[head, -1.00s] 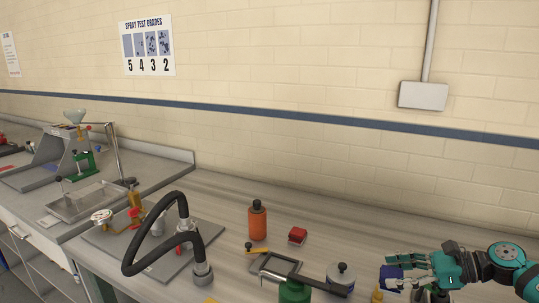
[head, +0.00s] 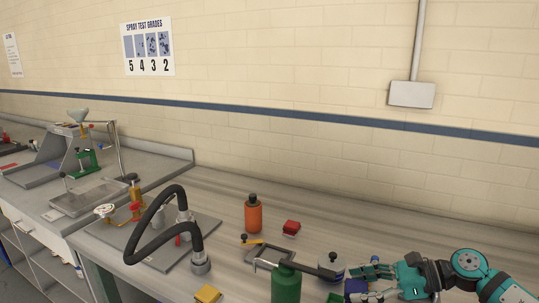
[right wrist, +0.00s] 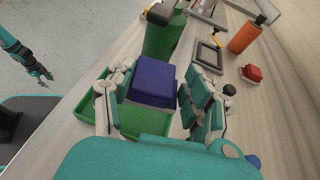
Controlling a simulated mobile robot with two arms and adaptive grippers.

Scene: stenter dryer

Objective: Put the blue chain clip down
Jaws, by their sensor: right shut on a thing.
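My right gripper (head: 362,283) is shut on the blue chain clip (head: 355,287), a dark blue block, at the lower right of the head view. In the right wrist view the clip (right wrist: 153,82) sits between the two fingers of the right gripper (right wrist: 155,88). A green tray (right wrist: 128,122) lies below and behind the clip there; I cannot tell whether they touch. My left gripper (right wrist: 40,73) is small at the left edge of the right wrist view, away from the bench, and its fingers are too small to judge.
An orange bottle (head: 253,215), a red block (head: 291,227) and a yellow block (head: 207,294) are on the bench. The bench along the wall (head: 400,225) is clear.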

